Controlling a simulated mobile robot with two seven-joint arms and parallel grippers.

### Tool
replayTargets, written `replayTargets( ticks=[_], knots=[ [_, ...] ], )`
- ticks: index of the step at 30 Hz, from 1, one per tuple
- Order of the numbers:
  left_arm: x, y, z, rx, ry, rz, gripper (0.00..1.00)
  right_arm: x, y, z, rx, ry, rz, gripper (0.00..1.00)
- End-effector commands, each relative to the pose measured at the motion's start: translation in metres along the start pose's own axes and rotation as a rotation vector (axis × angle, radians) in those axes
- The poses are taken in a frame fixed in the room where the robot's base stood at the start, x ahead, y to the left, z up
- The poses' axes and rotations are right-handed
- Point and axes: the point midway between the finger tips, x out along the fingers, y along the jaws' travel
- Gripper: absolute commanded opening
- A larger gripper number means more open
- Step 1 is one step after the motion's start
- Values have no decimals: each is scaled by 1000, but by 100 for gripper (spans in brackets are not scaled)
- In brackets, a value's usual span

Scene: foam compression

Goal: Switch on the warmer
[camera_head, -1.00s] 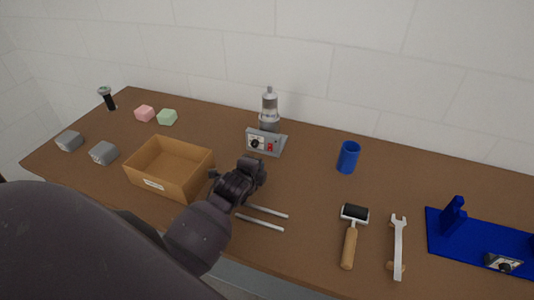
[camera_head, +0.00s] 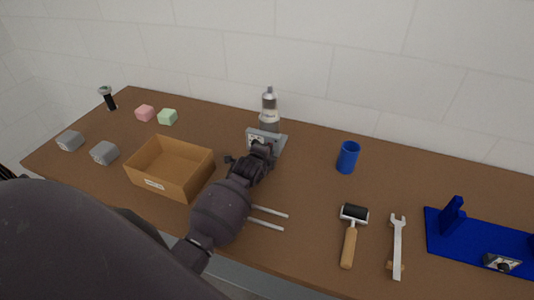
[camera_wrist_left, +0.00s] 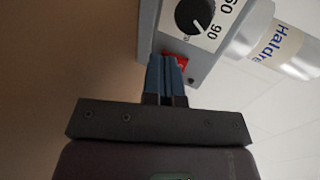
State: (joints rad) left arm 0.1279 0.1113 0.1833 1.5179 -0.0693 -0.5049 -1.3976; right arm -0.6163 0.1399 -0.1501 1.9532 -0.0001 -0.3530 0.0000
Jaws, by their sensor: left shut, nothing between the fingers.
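The warmer (camera_head: 278,142) is a small grey box with a clear bottle (camera_head: 269,108) standing in it, at the back middle of the table. In the left wrist view its front panel shows a black dial (camera_wrist_left: 194,14) with numbers and a red switch (camera_wrist_left: 183,61). My left gripper (camera_head: 263,147) is shut and empty, right in front of the warmer's panel. In the left wrist view its blue fingertips (camera_wrist_left: 167,62) are at the red switch and partly cover it; I cannot tell whether they touch it. The switch is hidden behind my gripper in the head view.
An open cardboard box (camera_head: 170,168) stands left of my left arm. Two pale rods (camera_head: 267,218) lie close to its right side. A blue cup (camera_head: 348,157), a roller (camera_head: 350,235) and a wrench (camera_head: 397,245) are to the right.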

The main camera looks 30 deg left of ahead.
Motion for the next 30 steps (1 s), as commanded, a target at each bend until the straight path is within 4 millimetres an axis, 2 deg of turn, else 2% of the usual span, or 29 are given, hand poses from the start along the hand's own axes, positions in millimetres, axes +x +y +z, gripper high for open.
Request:
replayTargets(
  ticks=[5, 9, 19, 30],
  knots=[
    [0, 0, 0, 0, 0, -1, 0, 0, 0, -1, 0, 3, 0, 81],
    [10, -3, -2, 1, 0, -19, 0, 4, -1, 2, 0, 12, 0, 81],
    [6, -5, -2, 0, 0, -15, 0, 1, 0, -3, 0, 11, 0, 81],
    [1, -18, -2, 2, 0, -16, 0, -2, 0, -7, 0, 7, 0, 81]
  ],
)
